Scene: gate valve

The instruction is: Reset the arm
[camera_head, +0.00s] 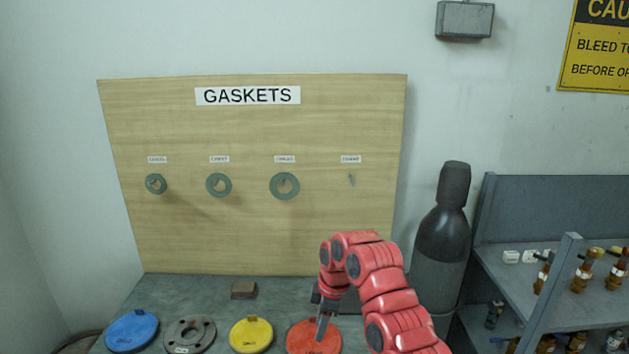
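My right arm, red with dark joint caps, comes in from the bottom right and bends over. Its gripper (323,325) points down in front of or over the red disc (303,341) on the bench. The fingers show nearly edge-on, so I cannot tell whether they are open or shut. No held object shows between them. My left gripper is not in view.
The grey bench (200,290) holds a blue disc (132,330), a grey flange (189,336), a yellow disc (251,335) and a brown block (244,290). The gasket board (250,240) stands behind. A dark cylinder (443,240) and a shelf (545,205) stand right.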

